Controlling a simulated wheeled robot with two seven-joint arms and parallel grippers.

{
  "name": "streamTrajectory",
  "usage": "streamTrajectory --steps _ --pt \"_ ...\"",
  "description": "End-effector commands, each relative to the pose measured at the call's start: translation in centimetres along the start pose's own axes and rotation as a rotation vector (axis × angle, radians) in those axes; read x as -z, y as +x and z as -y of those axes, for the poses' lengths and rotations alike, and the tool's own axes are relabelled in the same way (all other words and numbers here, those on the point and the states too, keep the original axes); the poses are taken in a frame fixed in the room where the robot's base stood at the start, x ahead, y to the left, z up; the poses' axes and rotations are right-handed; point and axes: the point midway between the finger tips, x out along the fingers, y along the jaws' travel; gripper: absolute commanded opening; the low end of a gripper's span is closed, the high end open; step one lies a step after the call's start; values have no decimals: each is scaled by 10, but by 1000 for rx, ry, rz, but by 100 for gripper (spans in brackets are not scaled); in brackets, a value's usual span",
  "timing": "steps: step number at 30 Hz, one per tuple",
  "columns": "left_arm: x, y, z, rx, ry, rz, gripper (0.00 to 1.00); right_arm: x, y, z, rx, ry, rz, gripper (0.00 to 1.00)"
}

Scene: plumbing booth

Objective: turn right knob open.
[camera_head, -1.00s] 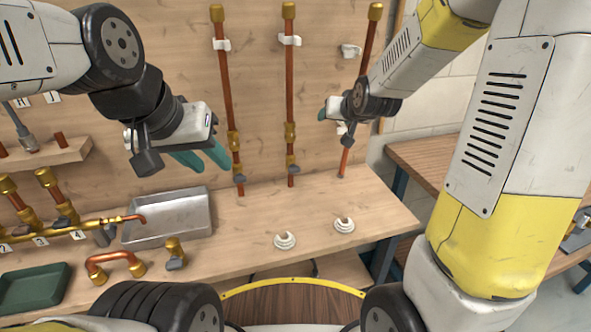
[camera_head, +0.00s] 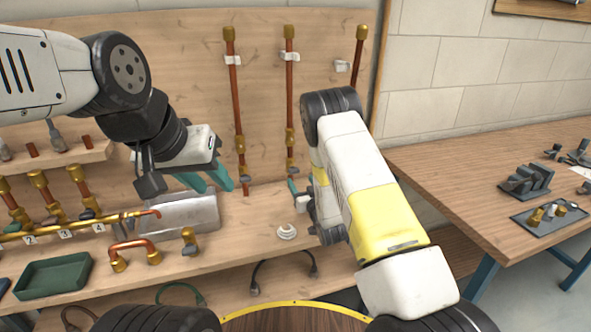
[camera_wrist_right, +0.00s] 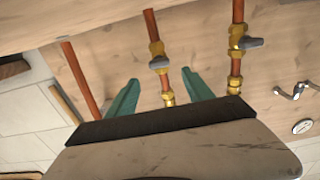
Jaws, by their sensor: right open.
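Three upright copper pipes with brass fittings run down the board. The left pipe's grey knob (camera_head: 241,177) and the middle pipe's grey knob (camera_head: 292,169) show in the head view. The right pipe (camera_head: 358,52) is mostly hidden by my right arm. My right gripper (camera_head: 294,188) is just below the middle knob in the head view. In the right wrist view its teal fingers (camera_wrist_right: 160,78) are apart and empty, and the middle knob (camera_wrist_right: 160,63) appears between and beyond the tips. The other knob (camera_wrist_right: 250,43) lies to the right there. My left gripper (camera_head: 217,188) is open and empty.
A grey metal tray (camera_head: 180,216), a green tray (camera_head: 52,276) and a copper elbow (camera_head: 133,246) are on the bench left. A white ring (camera_head: 287,231) lies near the bench's front. A wooden table (camera_head: 460,170) with grey parts is on the right.

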Motion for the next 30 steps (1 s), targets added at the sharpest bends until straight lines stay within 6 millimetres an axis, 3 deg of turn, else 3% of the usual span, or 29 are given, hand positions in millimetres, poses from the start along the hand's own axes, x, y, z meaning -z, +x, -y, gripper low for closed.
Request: streamTrajectory --steps 12,24,25,30 --pt "0 0 0 0 0 0 36 0 62 0 0 -2 -1 60" --pt "0 0 0 0 0 0 36 1 73 0 -1 0 1 60" --pt "0 0 0 0 0 0 36 1 73 0 -1 0 1 58" --pt "0 0 0 0 0 0 36 1 73 0 -1 0 1 25"
